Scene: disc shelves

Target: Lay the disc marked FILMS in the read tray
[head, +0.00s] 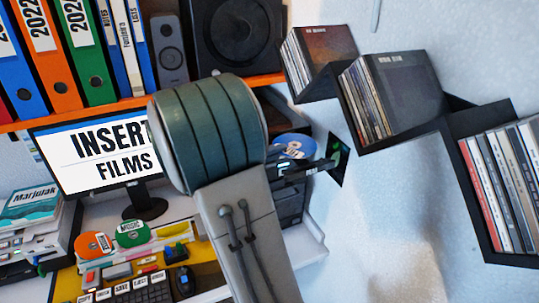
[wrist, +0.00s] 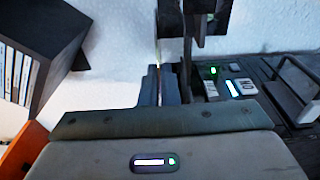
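A blue disc (head: 291,146) with a pale label shows just right of my arm in the head view, beside the dark computer tower (head: 292,200). Its lettering is too small to read. An orange disc (head: 95,246) and a green disc (head: 131,232) stand on the desk at the left. In the wrist view my gripper's fingers (wrist: 161,86) are close together, with a thin bright edge between them that looks like the disc seen edge-on. In the head view my arm hides much of the gripper.
The monitor (head: 95,150) reads INSERT FILMS. Wall shelves with disc cases (head: 395,95) stand at the right; a dark case shelf (wrist: 45,60) is close at the left in the wrist view. Lit buttons (wrist: 235,88) show at the right. Binders and a speaker (head: 237,35) fill the upper shelf.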

